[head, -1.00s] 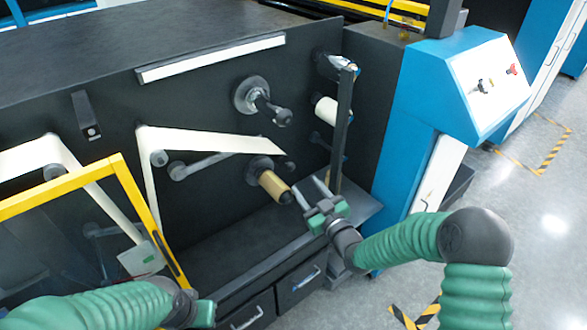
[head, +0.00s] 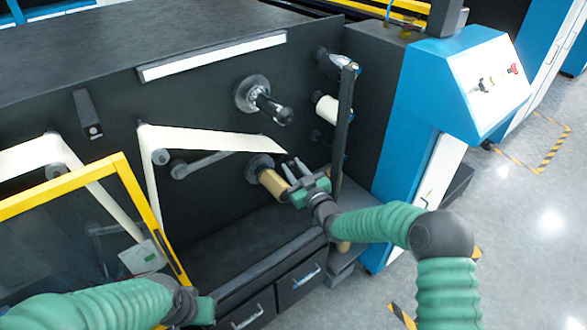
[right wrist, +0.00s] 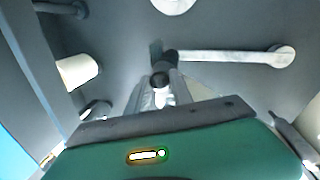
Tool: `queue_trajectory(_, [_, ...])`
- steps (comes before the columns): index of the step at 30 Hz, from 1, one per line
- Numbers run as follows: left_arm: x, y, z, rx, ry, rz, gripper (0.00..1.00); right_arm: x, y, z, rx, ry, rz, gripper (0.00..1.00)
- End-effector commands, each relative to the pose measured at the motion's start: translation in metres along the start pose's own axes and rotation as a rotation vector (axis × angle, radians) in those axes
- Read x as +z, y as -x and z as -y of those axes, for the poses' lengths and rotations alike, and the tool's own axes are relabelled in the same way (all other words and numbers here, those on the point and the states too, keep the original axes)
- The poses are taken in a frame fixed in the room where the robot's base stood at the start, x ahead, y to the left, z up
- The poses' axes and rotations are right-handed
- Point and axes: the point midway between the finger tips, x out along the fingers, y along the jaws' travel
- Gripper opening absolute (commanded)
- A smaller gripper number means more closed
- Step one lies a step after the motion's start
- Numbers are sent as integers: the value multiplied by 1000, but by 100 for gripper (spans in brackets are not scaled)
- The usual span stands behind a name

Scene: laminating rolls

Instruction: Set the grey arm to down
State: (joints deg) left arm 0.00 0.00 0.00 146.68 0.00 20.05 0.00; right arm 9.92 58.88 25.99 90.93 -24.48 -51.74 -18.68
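The grey arm (head: 205,163) is a slim bar on the black machine panel in the head view. From a round end at its left it slants slightly up to the right and passes behind the white web. A light grey bar with a round end (right wrist: 235,56), likely the same arm, shows in the right wrist view. My right gripper (head: 290,163) is open just right of the tan roll. In the wrist view its fingers (right wrist: 160,92) stand apart, with a dark knob between or beyond them; contact is unclear. My left gripper (head: 203,310) is low at left, its fingers indistinct.
The white web (head: 205,141) crosses above the tan roll (head: 273,183). A disc with a black handle (head: 272,106) is higher up. A dark upright bar (head: 343,115) stands at right, beside the blue console (head: 425,90). A yellow-framed guard (head: 60,190) is at left.

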Motion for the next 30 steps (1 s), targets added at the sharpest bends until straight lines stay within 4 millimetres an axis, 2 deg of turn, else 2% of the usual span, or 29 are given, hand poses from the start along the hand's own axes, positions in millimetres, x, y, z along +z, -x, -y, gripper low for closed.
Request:
queue_trajectory(1, [0, 0, 0, 0, 0, 0, 0, 0, 0, 0, 0, 0, 0, 7])
queue_trajectory(3, [0, 0, 0, 0, 0, 0, 0, 0, 0, 0, 0, 0, 0, 0])
queue_trajectory(30, [0, 0, 0, 0, 0, 0, 0, 0, 0, 0, 0, 0, 0, 0])
